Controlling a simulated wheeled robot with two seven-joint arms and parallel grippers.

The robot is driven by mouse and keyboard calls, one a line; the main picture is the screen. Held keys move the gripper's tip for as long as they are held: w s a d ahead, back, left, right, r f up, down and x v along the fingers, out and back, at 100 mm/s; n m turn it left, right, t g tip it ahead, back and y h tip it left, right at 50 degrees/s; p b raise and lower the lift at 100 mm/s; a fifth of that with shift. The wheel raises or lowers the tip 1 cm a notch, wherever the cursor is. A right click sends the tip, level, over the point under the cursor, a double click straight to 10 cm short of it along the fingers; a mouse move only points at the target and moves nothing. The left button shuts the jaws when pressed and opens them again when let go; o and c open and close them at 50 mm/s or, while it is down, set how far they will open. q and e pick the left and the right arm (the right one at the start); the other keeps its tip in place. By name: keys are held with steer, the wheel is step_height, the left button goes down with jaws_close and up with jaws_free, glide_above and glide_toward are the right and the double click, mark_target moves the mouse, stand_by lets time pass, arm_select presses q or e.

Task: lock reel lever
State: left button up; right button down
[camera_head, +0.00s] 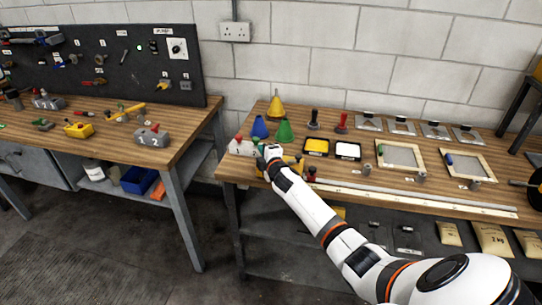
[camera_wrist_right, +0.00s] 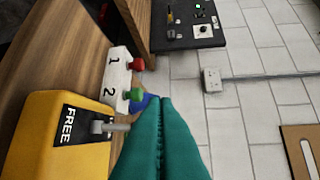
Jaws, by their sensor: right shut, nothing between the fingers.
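A yellow reel box (camera_wrist_right: 35,140) with a black FREE label (camera_wrist_right: 68,125) fills the lower left of the wrist view. A short grey lever (camera_wrist_right: 110,127) sticks out of it by the label, pointing toward my fingers. My right gripper (camera_wrist_right: 160,102), with teal fingers, is shut and empty, just beside the lever tip in the picture; I cannot tell whether they touch. In the head view my right gripper (camera_head: 270,153) is over the left end of the right bench and partly covers the yellow box (camera_head: 294,163). My left gripper is not in view.
A white block (camera_wrist_right: 116,82) marked 1 and 2, with a red knob and a green knob, stands beside the box. Blue (camera_head: 260,128), green (camera_head: 285,132) and yellow (camera_head: 275,107) cones stand behind. Ink trays (camera_head: 347,151) and frames lie to the right. A gap separates the left bench (camera_head: 180,150).

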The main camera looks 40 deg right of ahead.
arm_select(q)
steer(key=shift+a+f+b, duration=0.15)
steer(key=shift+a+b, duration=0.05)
steer(key=shift+b, duration=0.3)
arm_select(e)
steer(key=s+a+r, duration=0.1)
steer(key=s+r, duration=0.4)
steer(key=s, duration=0.3)
steer(key=shift+s+a, duration=0.25)
steer(key=shift+s, duration=0.1)
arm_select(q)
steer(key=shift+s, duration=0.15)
arm_select(e)
steer(key=shift+a+r, duration=0.1)
